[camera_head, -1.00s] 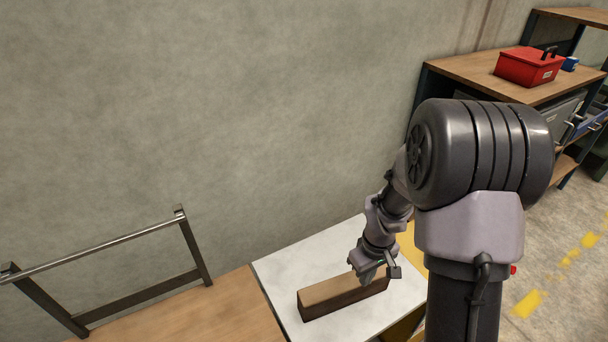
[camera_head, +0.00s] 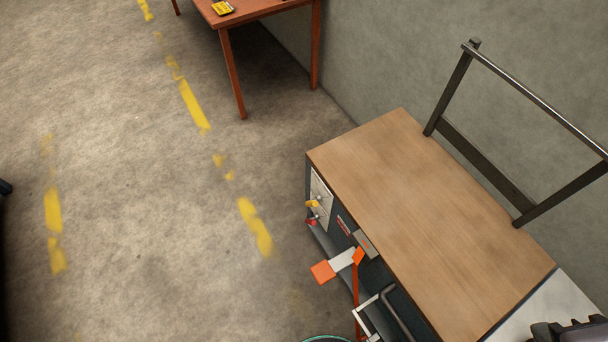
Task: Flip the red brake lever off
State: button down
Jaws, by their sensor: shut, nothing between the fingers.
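A small red piece (camera_head: 311,222) shows at the lower end of a pale panel (camera_head: 320,197) on the workbench's left side. I cannot tell whether it is the brake lever or which way it is set. A yellow-orange knob (camera_head: 313,204) sits just above it on the same panel. Orange parts (camera_head: 322,272) with a grey piece between them stick out from the bench side nearer to me. My gripper is out of this view; only a dark part of my arm shows at the lower right corner.
The wooden bench top (camera_head: 420,200) is bare, with a dark metal rail frame (camera_head: 480,160) along its wall side. A white surface (camera_head: 545,305) adjoins it. A red-brown table (camera_head: 240,30) stands at the back. The concrete floor with yellow marks is open on the left.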

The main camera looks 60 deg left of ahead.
aim_at(312, 222)
jog(key=u, duration=2.2)
jog(key=i+j, duration=0.8)
jog(key=j, duration=0.1)
